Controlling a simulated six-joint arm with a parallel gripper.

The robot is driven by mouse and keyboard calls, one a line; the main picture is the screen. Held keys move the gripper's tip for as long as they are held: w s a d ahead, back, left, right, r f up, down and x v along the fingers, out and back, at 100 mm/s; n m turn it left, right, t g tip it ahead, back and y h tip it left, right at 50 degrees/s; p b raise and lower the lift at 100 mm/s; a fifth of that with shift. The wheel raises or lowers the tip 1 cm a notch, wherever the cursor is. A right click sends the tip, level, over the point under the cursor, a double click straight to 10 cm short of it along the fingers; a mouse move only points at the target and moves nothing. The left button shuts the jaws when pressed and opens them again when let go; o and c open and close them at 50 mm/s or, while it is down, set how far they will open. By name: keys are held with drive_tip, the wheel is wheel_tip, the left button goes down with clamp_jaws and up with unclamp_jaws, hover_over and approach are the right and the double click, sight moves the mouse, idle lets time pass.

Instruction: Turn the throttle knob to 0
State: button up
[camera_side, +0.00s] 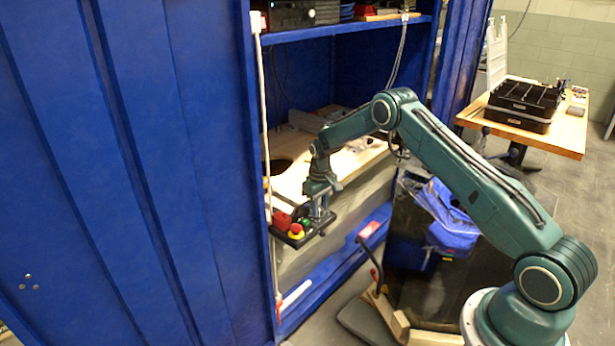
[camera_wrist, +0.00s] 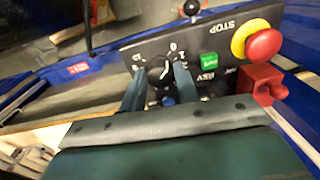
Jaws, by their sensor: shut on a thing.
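The throttle knob (camera_wrist: 160,73) is black and round, on a dark control panel (camera_wrist: 215,38) with white dial marks around the knob; one mark beside it looks like a 0. My gripper (camera_wrist: 158,78) has one finger on each side of the knob and is shut on it. The fingers hide part of the knob, and I cannot tell exactly which mark it points to. In the side view, my gripper (camera_side: 318,218) reaches down to the small black panel (camera_side: 310,234) at the front of the cabinet; the knob is hidden there.
A red block (camera_wrist: 263,83) stands at the panel's edge. The blue cabinet door (camera_side: 150,170) stands left of my gripper; a wooden worktop (camera_side: 345,158) lies behind it.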

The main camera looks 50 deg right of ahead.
drive_tip(key=shift+n, duration=0.4)
drive_tip(key=o, duration=1)
drive_tip(key=shift+r, duration=0.15)
wheel_tip(320, 180, up, 14)
drive_tip(key=shift+f, duration=0.25)
